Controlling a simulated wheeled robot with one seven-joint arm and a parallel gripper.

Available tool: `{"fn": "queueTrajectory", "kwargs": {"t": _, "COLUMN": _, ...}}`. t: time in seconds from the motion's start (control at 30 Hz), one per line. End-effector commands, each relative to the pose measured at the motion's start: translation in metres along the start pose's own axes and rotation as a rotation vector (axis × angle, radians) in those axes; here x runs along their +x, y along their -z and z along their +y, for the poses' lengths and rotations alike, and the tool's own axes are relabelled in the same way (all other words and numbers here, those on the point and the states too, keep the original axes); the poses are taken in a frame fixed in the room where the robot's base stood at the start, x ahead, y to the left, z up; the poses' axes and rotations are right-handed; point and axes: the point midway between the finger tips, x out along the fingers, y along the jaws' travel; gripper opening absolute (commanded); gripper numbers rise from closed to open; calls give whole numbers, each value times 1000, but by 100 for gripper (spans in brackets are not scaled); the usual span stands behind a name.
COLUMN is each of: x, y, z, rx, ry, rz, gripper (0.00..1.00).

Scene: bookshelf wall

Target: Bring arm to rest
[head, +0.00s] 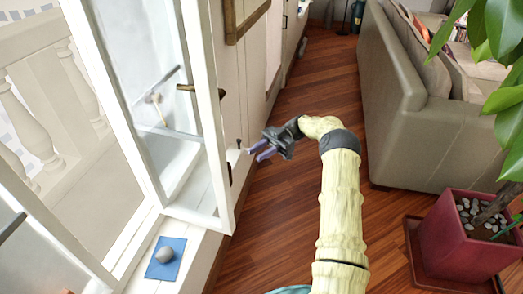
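My arm (340,205) reaches up from the bottom of the head view and bends left at its far end. My gripper (256,153) is at the arm's end, above the wooden floor and close to the open window's edge in the picture. Its two purple-grey fingers point left and slightly down, with a gap between them. I see nothing held between them.
An open white window (222,130) stands left of my gripper. On its sill, a grey stone-like object (164,254) rests on a blue square (177,270). A grey sofa (415,140) and a red planter (455,240) stand right. Bare wooden floor (310,85) lies between.

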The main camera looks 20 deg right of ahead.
Motion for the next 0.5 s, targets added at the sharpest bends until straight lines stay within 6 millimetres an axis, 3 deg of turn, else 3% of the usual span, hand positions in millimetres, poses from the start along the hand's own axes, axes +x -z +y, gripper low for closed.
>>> {"fn": "queueTrajectory", "kwargs": {"t": 0.5, "x": -7, "y": 0, "z": 0, "rx": -1, "ry": -5, "rz": -1, "gripper": 27}}
